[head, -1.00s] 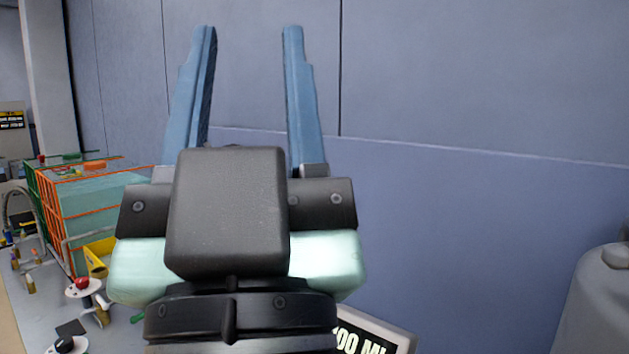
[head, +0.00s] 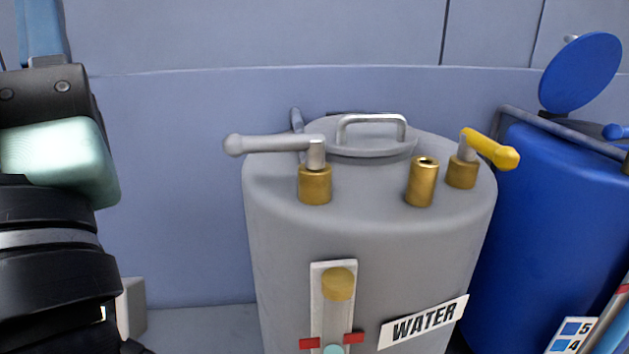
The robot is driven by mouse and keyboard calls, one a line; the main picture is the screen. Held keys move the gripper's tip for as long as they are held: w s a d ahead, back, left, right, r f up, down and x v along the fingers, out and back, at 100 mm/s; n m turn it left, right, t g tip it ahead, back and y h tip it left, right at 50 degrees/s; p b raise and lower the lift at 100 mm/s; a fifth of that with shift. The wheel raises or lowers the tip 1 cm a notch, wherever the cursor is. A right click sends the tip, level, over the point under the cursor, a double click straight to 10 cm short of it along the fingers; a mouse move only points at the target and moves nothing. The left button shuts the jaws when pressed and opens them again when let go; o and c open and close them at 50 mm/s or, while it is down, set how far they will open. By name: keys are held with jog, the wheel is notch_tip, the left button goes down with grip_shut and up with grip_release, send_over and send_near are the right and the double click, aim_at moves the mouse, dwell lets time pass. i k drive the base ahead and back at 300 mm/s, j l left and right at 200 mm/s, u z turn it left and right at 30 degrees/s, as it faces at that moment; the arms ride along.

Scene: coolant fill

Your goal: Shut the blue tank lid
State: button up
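The blue tank (head: 545,215) stands at the right edge of the head view, partly cut off. Its round blue lid (head: 580,72) stands raised, tilted up above the back of the tank top. A blue handle end (head: 617,132) shows at the picture's right edge. My gripper is at the far left, well apart from the tank, with the grey water tank between them. Only one blue finger (head: 40,32) shows; the other finger is outside the picture, so its opening is hidden now.
The grey tank (head: 370,245) labelled WATER fills the middle. On its top are a closed lid with a metal handle (head: 372,122), a grey lever (head: 268,144), a brass fitting (head: 422,182) and a yellow lever (head: 490,150). A blue-grey wall (head: 180,180) stands behind.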

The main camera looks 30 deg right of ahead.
aim_at(584, 68)
jog(key=z, duration=1.5)
jog(key=k+l+z, duration=0.35)
jog(key=k+l, duration=0.2)
jog(key=k, duration=0.1)
